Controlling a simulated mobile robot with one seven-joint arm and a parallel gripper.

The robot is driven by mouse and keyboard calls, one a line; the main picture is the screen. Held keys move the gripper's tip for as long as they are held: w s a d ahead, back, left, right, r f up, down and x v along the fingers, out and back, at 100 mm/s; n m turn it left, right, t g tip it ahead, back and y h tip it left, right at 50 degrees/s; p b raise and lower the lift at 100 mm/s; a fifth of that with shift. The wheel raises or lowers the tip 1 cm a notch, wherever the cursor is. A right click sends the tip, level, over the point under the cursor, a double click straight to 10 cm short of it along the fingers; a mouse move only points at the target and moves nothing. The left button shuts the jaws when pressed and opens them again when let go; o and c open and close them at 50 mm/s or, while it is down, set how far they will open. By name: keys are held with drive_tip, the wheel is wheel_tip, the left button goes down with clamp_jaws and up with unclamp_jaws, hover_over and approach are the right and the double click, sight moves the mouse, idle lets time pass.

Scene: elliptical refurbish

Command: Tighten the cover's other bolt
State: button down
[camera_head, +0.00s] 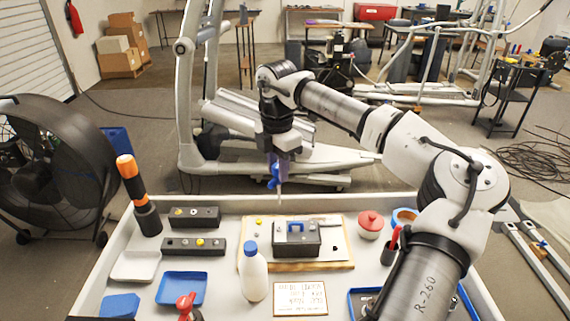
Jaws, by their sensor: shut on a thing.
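My gripper (284,150) points down above the back edge of the workbench tray. It is shut on a blue-handled tool (274,178), which hangs below it with a thin shaft pointing down. The tool's tip is above and behind the dark grey box (296,242), apart from it. The box has a blue handle (296,227) on top and looks like the covered unit. It stands on a pale board (330,258) with a wooden front edge. The cover's bolts are too small to make out surely. A small yellow piece (258,222) lies on the board.
A white bottle (254,278) with a blue cap stands in front of the board's left end. Two dark blocks (190,246), a blue tray (181,289) and an orange-and-black tool (131,180) are at left. A red lidded pot (370,224) stands at right, near my arm.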

sight(279, 191)
drive_tip(key=shift+f, duration=0.1)
drive_tip(key=shift+f+b, duration=2.3)
drive_tip(key=shift+f, duration=1.4)
drive_tip(key=n, duration=0.3)
drive_tip(key=shift+n+b, duration=0.3)
drive_tip(key=shift+b, duration=0.05)
drive_tip(key=n, duration=0.8)
drive_tip(key=shift+n, duration=0.4)
drive_tip(key=n, duration=0.3)
drive_tip(key=shift+d+n, duration=0.1)
drive_tip(key=shift+n, duration=0.2)
